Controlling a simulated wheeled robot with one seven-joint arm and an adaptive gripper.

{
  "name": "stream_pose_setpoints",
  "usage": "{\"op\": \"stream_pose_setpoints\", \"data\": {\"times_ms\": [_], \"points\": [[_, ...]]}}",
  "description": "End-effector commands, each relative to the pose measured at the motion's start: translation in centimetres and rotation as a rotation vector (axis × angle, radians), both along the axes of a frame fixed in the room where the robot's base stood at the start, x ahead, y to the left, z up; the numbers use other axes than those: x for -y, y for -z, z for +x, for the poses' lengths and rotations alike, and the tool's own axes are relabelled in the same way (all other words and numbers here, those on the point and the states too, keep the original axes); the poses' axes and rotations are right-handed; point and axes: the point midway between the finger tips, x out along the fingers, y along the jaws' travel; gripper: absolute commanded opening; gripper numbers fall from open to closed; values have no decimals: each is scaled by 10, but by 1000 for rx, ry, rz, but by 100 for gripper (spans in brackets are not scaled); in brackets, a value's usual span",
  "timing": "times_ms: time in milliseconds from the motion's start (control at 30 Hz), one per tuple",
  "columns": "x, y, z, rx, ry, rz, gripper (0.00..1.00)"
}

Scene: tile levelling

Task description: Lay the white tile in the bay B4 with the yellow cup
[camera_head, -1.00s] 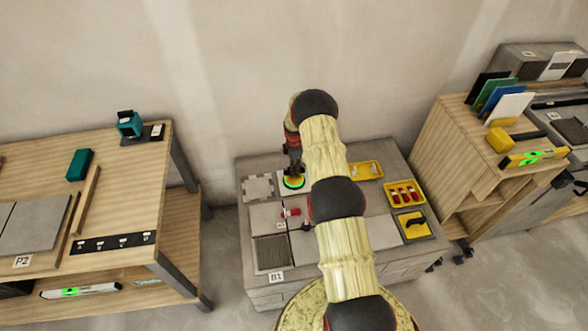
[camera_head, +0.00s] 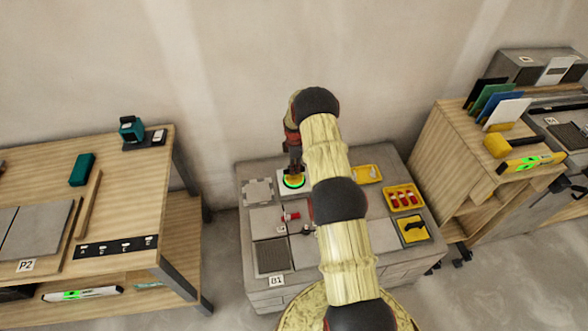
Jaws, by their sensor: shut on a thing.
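My gripper (camera_head: 293,170) is shut on the yellow cup (camera_head: 293,181), which has a green ring and a dark rim. The cup sits on a white tile (camera_head: 283,188), at the back of the grey block with the bays, right of a light grey notched square. My arm hides the middle of the block and part of the tile's right side. I cannot tell whether the tile lies fully flat. No B4 label is readable; only the label B1 (camera_head: 277,281) shows at the front.
A dark ribbed bay (camera_head: 272,257) is at the front left, with a red-and-white piece (camera_head: 290,216) behind it. Yellow trays (camera_head: 405,197) line the block's right side. Wooden benches stand left (camera_head: 120,190) and right (camera_head: 440,140).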

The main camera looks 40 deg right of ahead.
Motion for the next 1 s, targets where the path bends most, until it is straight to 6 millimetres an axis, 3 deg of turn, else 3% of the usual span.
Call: {"op": "stream_pose_setpoints", "data": {"times_ms": [1000], "points": [[1,-48,2,4,0,-2,0]]}}
